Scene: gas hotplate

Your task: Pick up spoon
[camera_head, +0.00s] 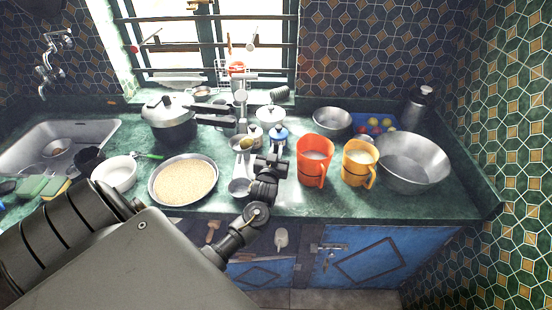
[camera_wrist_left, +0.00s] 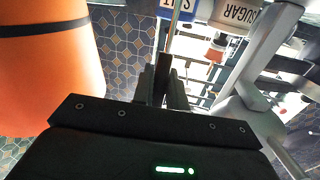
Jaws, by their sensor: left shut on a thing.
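My left gripper (camera_head: 272,162) reaches over the counter between the grey stand and the orange mug. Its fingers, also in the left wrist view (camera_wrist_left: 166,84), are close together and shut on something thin. My right gripper is not in view.
An orange mug (camera_head: 314,162), a yellow mug (camera_head: 358,165) and a large steel bowl (camera_head: 412,165) stand to the right. A grain tray (camera_head: 154,196), white bowl (camera_head: 115,176) and pressure cooker (camera_head: 168,120) stand left. Labelled jars (camera_head: 279,136) are behind the gripper.

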